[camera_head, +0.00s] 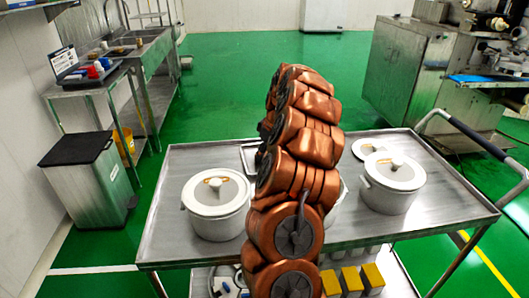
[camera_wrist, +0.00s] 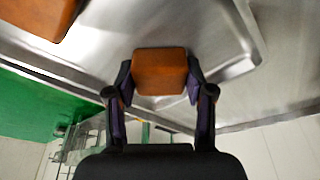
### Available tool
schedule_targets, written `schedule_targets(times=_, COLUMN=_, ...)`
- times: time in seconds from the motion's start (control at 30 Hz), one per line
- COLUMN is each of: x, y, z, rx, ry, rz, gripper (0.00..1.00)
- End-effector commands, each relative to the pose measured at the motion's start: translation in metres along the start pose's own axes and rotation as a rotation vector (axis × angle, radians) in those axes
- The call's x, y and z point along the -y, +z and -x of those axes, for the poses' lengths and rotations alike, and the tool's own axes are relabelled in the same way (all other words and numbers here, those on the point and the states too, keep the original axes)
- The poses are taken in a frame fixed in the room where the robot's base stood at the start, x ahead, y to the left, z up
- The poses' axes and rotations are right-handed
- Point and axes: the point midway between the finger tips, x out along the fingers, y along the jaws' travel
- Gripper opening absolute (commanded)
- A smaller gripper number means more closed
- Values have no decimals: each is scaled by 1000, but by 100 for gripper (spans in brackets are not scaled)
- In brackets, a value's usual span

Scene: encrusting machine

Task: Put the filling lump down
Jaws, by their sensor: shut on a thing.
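In the wrist view my gripper (camera_wrist: 159,84) is shut on an orange-brown block, the filling lump (camera_wrist: 160,66). Its two dark fingers press on the left and right sides of the lump. The lump is over a shiny metal surface (camera_wrist: 215,40) with a raised, rounded edge. I cannot tell whether the lump touches that surface. A second orange-brown block (camera_wrist: 38,14) shows at the top left, cut off by the picture edge. In the head view my copper arm fills the middle, and neither gripper nor lump can be seen.
A steel trolley (camera_head: 168,218) carries a lidded white pot (camera_head: 215,207) on the left and another (camera_head: 391,186) on the right. Yellow blocks (camera_head: 350,280) are on its lower shelf. A grey bin (camera_head: 92,185) and a sink bench (camera_head: 150,58) stand left. A steel machine (camera_head: 410,75) stands right.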

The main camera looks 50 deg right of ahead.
Motion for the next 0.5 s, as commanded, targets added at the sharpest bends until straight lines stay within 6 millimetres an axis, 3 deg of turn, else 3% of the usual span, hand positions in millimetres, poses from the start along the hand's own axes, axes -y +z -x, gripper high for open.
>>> schedule_targets(times=0.37, x=0, y=1, z=-4, rx=-1, ry=1, rz=1, gripper=16)
schedule_targets(times=0.4, x=0, y=1, z=-4, rx=-1, ry=2, rz=1, gripper=55)
schedule_targets(times=0.5, x=0, y=1, z=-3, rx=-1, ry=2, rz=1, gripper=65)
